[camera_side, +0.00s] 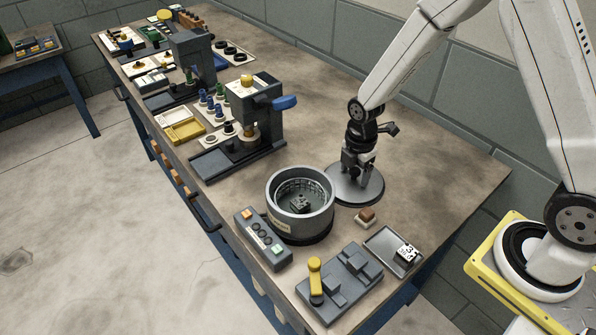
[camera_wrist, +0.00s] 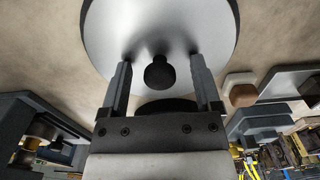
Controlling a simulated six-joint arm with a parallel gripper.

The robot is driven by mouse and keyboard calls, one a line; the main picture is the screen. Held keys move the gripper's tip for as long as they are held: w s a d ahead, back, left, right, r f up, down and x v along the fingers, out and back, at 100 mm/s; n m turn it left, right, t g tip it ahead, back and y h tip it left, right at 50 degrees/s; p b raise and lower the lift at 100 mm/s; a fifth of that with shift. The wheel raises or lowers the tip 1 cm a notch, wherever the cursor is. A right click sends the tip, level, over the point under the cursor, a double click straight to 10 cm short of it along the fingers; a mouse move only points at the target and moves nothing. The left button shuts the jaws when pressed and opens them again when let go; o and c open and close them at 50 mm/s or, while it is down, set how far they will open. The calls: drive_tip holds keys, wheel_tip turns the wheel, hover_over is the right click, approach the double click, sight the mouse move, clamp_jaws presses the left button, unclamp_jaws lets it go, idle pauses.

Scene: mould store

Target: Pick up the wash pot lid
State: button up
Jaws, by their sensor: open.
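The wash pot lid (camera_side: 347,192) is a flat grey disc lying on the bench just right of the wash pot (camera_side: 282,217). In the wrist view the lid (camera_wrist: 110,35) fills the top middle, with a round black knob (camera_wrist: 159,73) at its centre. My gripper (camera_side: 356,172) is low over the lid, pointing down. In the wrist view my gripper (camera_wrist: 161,75) is open, with one finger on each side of the knob and a gap to it on both sides. The pot is an open grey cylinder with a basket and a small dark part inside.
A brown block (camera_side: 367,215) on a small base lies close to the lid. A metal tray (camera_side: 384,254), a grey fixture with a yellow lever (camera_side: 315,280) and a button box (camera_side: 262,240) surround the pot. A press (camera_side: 246,125) stands beyond. The bench behind the lid is clear.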

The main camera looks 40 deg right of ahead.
idle(0.5)
clamp_jaws()
drive_tip(key=shift+r, duration=0.15)
drive_tip(key=shift+r, duration=0.45)
drive_tip(key=s+r, duration=1.1)
drive_tip(key=s, duration=0.3)
drive_tip(key=shift+r, duration=0.35)
drive_tip(key=shift+w, duration=0.1)
idle(0.5)
